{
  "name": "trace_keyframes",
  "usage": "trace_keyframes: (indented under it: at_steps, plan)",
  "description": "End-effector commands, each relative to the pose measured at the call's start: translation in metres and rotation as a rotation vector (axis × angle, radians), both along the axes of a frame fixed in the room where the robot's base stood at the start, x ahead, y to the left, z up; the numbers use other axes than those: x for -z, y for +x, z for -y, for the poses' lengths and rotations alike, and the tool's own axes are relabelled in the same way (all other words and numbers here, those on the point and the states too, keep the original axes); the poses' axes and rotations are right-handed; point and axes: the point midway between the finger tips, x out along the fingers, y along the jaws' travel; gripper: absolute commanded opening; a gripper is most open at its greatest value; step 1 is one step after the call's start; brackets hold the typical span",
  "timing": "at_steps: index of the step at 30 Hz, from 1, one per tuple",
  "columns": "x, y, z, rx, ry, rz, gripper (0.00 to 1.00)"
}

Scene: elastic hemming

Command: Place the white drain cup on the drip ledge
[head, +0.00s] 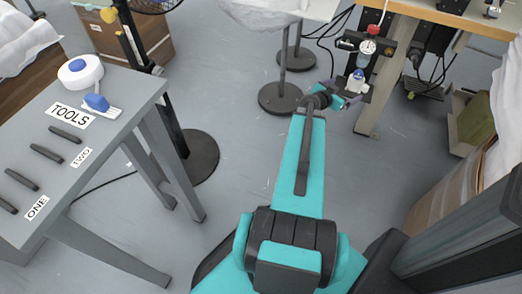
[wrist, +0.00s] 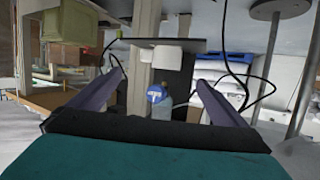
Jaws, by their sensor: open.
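A gauge (head: 367,47) with a red knob is mounted above the ledge by the wooden table (head: 430,12). A grey table (head: 120,90) at left holds a white roll (head: 80,70) and several dark tools. Round-based stands (head: 282,98) and cables are nearby.

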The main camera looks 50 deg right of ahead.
Motion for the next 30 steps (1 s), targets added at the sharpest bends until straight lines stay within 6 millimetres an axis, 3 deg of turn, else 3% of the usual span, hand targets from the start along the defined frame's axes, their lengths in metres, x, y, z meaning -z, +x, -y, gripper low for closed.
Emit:
trace_keyframes:
  at_steps: [5,11,21,30]
  plan:
    - [0.01,0.009,-0.01,-0.01,0.022,-0.016,0.97]
    - [0.047,0.041,-0.048,-0.05,0.109,-0.085,0.97]
    - [0.141,0.099,-0.164,-0.188,0.355,-0.299,0.97]
    - [0.216,0.123,-0.285,-0.36,0.584,-0.522,0.97]
